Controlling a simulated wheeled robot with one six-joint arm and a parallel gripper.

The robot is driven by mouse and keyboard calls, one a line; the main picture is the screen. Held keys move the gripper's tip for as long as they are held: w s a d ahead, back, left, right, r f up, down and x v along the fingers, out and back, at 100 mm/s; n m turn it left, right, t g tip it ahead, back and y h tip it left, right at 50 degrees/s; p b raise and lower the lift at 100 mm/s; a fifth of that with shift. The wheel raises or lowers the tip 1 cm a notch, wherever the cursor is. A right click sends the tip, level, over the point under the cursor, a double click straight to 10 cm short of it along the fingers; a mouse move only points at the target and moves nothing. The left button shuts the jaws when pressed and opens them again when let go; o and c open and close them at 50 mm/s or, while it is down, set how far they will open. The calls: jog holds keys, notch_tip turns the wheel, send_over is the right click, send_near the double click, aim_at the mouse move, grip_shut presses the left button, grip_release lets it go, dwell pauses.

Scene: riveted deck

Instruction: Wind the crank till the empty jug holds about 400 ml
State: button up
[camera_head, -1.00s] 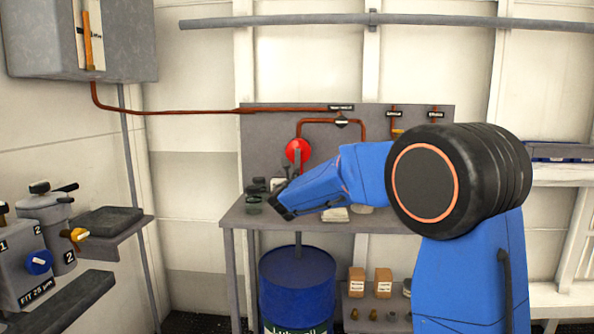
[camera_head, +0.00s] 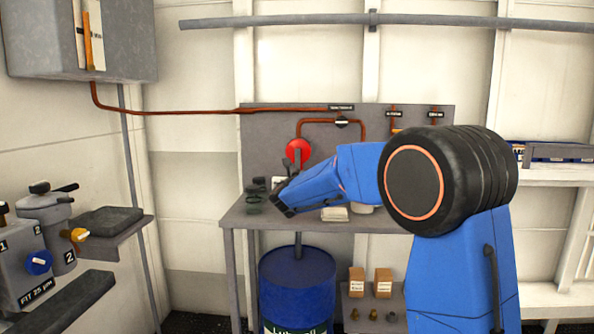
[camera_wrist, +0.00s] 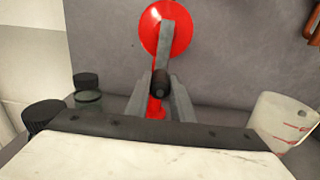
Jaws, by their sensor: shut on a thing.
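The crank has a red disc (camera_head: 298,150) on the grey back panel, seen larger in the wrist view (camera_wrist: 152,32). Its grey crank arm (camera_wrist: 166,48) points down to a dark handle (camera_wrist: 160,77). My gripper (camera_wrist: 160,88) is shut on that handle, its two grey fingers on either side. In the head view my gripper (camera_head: 284,205) is at the bench's left part, below the disc. A whitish jug (camera_wrist: 285,118) with red marks stands at the right in the wrist view, apart from my fingers. Its liquid level cannot be made out.
The grey bench (camera_head: 240,217) carries small dark containers (camera_head: 255,195) left of my gripper; dark-lidded ones show in the wrist view (camera_wrist: 87,90). Copper pipe (camera_head: 200,112) runs along the wall. A blue drum (camera_head: 298,285) stands under the bench. Filter housings (camera_head: 45,215) stand at far left.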

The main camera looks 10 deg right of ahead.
jog(key=shift+w+a+r, duration=1)
jog(key=shift+a+r, duration=2.1)
jog(key=shift+r, duration=1.8)
jog(key=shift+s+d+r, duration=0.55)
jog(key=shift+d+r, duration=1.25)
jog(key=shift+r, duration=0.1)
jog(key=shift+s+d, duration=1.2)
jog(key=shift+d, duration=2.35)
notch_tip(320, 180, down, 9)
jog(key=d, duration=0.2)
jog(key=shift+s+f, duration=0.2)
jog(key=shift+s, duration=0.1)
